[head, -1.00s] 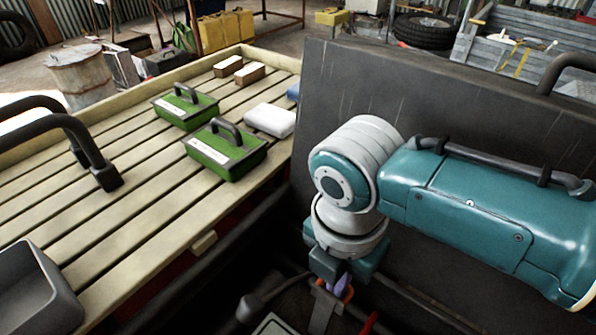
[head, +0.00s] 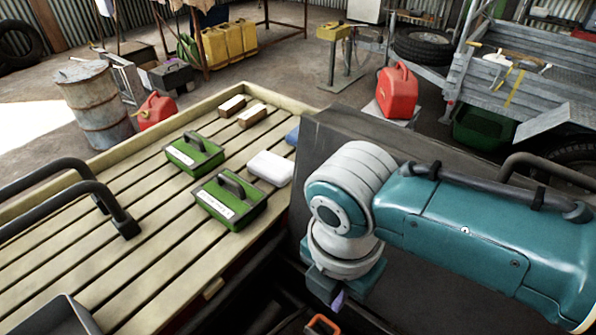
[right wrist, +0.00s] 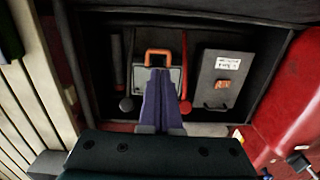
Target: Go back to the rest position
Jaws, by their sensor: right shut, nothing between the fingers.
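My right gripper (head: 338,300) hangs below the grey wrist of my teal right arm, beside the wooden slatted deck. In the right wrist view its purple fingers (right wrist: 158,95) are together with nothing between them. They point over an open dark compartment (right wrist: 200,17). In that view the fingers overlap a grey case (right wrist: 174,77) with an orange handle (right wrist: 158,53); I cannot tell how far above it they are. My left gripper is not in view.
A dark upright panel (head: 330,135) stands behind my right arm. The deck (head: 150,235) carries two green boxes (head: 230,200) (head: 194,153), a white block (head: 271,168) and wooden blocks. Black curved bars (head: 75,190) rise at left. A grey box (right wrist: 222,76) sits in the compartment.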

